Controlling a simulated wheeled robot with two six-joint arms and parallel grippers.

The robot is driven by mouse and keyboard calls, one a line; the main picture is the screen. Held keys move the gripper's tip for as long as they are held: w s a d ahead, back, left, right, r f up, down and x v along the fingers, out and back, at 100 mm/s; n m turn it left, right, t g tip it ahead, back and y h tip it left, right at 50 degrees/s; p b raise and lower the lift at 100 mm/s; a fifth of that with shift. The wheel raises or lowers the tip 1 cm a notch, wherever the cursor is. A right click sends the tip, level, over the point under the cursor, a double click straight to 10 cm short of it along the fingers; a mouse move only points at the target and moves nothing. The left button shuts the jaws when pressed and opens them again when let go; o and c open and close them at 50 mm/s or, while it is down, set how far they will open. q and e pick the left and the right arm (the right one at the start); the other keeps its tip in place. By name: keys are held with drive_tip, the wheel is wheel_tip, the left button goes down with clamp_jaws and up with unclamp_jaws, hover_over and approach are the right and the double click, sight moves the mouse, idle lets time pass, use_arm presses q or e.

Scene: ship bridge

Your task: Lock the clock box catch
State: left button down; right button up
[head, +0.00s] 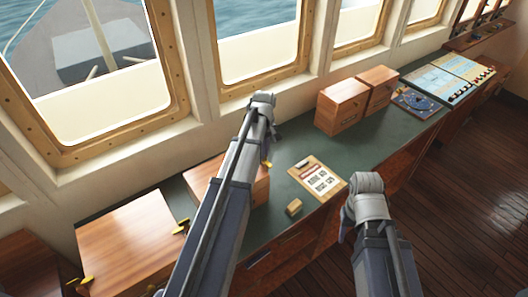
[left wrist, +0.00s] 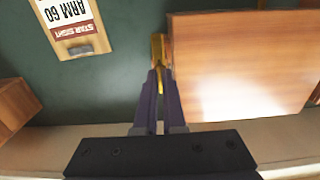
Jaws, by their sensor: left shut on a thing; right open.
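A wooden box (head: 262,190) stands on the green counter, partly hidden behind my left arm. I take it for the clock box; its front label cannot be read. A brass catch (left wrist: 157,45) sits at the box's edge in the left wrist view, where the box lid (left wrist: 240,60) fills the right side. My left gripper (left wrist: 158,75) is shut on this catch. In the head view, my left gripper (head: 266,150) points down at the box's right end. My right gripper (head: 346,232) is open, low in front of the counter, its fingers barely visible.
A larger wooden box (head: 130,245) with brass catches (head: 181,226) is at left. Windows line the back.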

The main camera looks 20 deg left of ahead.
use_arm(q)
drive_tip(key=shift+m, duration=0.4)
drive_tip(key=m, duration=0.8)
drive_tip(key=shift+m, duration=0.3)
drive_tip(key=m, duration=0.4)
drive_tip(key=shift+m, duration=2.2)
drive_tip(key=c, duration=1)
unclamp_jaws()
